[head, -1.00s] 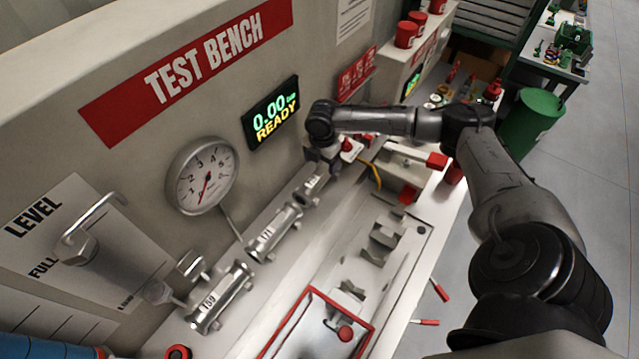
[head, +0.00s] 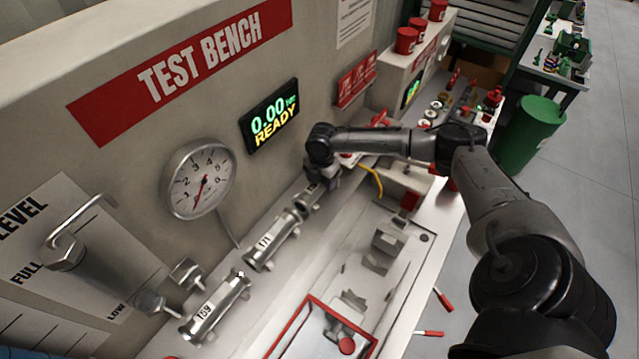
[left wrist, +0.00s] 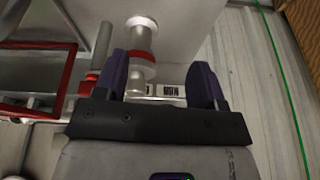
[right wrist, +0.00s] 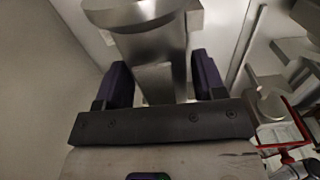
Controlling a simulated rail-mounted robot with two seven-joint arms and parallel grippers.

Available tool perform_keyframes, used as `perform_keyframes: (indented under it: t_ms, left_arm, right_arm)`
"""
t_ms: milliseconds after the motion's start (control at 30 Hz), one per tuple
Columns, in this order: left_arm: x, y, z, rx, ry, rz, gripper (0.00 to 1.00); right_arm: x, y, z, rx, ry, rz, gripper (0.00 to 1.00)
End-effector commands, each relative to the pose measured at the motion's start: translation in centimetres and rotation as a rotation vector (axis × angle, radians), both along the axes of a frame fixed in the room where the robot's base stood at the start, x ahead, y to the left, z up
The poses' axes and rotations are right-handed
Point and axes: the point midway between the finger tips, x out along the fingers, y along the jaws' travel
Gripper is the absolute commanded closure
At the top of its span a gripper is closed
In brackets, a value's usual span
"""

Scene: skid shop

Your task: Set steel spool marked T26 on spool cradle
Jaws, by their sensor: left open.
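Three steel spools lie in a row on the bench along the back panel. The nearest (head: 215,312) has a label that seems to read T59, and the middle one (head: 270,246) seems to read T71. The farthest spool (head: 305,200) is partly hidden by my right gripper (head: 318,182), so its mark is unreadable. In the right wrist view, my right gripper (right wrist: 160,85) is open, with its fingers on either side of a steel spool (right wrist: 155,50). Grey V-shaped blocks (head: 384,250), likely the spool cradle, stand empty on a plate. My left gripper (left wrist: 160,85) is open and outside the head view.
A red-framed tray (head: 300,322) lies at the front of the bench. A gauge (head: 197,180) and a bent handle (head: 80,232) stick out from the back panel. A yellow hose (head: 371,178) lies beyond my right gripper. In the left wrist view, a red-ringed cylinder (left wrist: 141,65) shows between the fingers.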

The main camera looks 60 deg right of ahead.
Motion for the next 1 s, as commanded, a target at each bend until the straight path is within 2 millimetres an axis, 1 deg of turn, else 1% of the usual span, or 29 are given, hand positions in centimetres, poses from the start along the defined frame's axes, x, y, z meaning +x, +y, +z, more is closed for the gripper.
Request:
perform_keyframes:
  t_ms: [33,267,300,567,1000]
  left_arm:
    - [0.0,-0.1,0.0,-0.003,0.000,0.002,0.36]
    - [0.0,-0.2,0.0,-0.007,0.000,0.004,0.36]
    - [0.0,-0.2,0.0,-0.007,0.000,0.004,0.36]
    - [0.0,-0.1,0.3,-0.003,0.000,0.002,0.36]
    - [0.0,0.2,1.5,0.007,0.001,-0.005,0.36]
  right_arm:
    - [0.0,0.0,0.0,0.000,0.000,0.000,0.42]
    - [0.0,0.0,0.0,0.000,0.000,0.000,0.64]
    - [0.0,0.0,0.1,0.000,-0.002,0.000,0.64]
    - [0.0,0.0,0.3,0.000,-0.001,0.000,0.65]
    - [0.0,0.0,1.1,0.000,-0.002,0.000,0.65]
